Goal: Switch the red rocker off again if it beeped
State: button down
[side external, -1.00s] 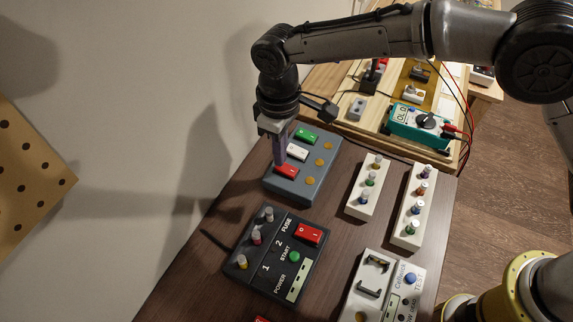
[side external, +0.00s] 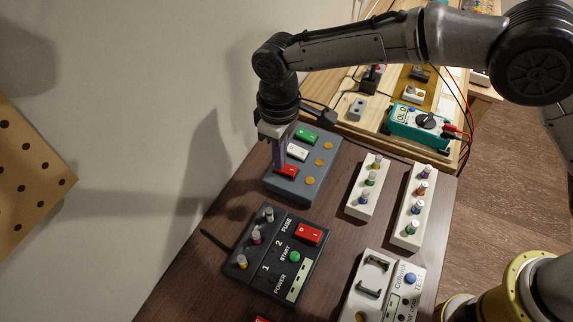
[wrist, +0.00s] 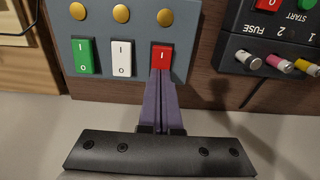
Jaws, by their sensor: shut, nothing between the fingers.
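A grey-blue switch box (side external: 314,188) carries a green, a white and a red rocker in a row, each with a round amber disc beside it. The red rocker (side external: 288,171) is at the near end; it also shows in the wrist view (wrist: 162,55), with a white mark towards its upper end. My gripper (side external: 280,167) is shut and empty. Its purple fingertips are at the red rocker, over its lower end in the wrist view (wrist: 161,73). I cannot tell whether they press it. The green rocker (wrist: 85,57) and white rocker (wrist: 121,58) are untouched.
A black fuse box (side external: 262,282) with another red rocker (side external: 310,234) stands nearer the camera. White blocks with coloured knobs (side external: 369,187) and a white cell tester (side external: 393,268) are to the right. A teal multimeter (side external: 418,127) sits behind. The wall is close on the left.

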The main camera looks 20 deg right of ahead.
notch_tip(320, 180, up, 7)
dwell(0.9)
jog(key=shift+d, duration=0.1)
dwell(0.3)
